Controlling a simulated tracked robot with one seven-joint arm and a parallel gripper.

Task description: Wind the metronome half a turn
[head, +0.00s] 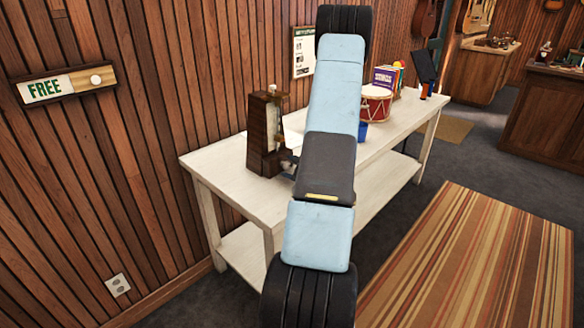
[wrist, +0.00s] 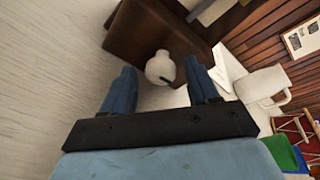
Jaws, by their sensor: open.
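The metronome (head: 263,135) is a dark brown upright case at the near end of the white table (head: 225,185). In the wrist view its brown body (wrist: 150,30) fills the top middle. A pale round winding key (wrist: 159,66) with a dark mark sticks out from it towards me. My gripper (wrist: 163,72) is open, with its two blue fingers on either side of the key and visible gaps between. In the head view my gripper (head: 287,165) shows only partly, beside the metronome's right side; my arm hides the rest.
A red drum (head: 376,106), a blue cup (head: 362,132) and books (head: 384,77) stand farther along the table. A white mug-like object (wrist: 262,88) is right of my fingers in the wrist view. The wood-panelled wall (head: 150,130) runs close behind the table.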

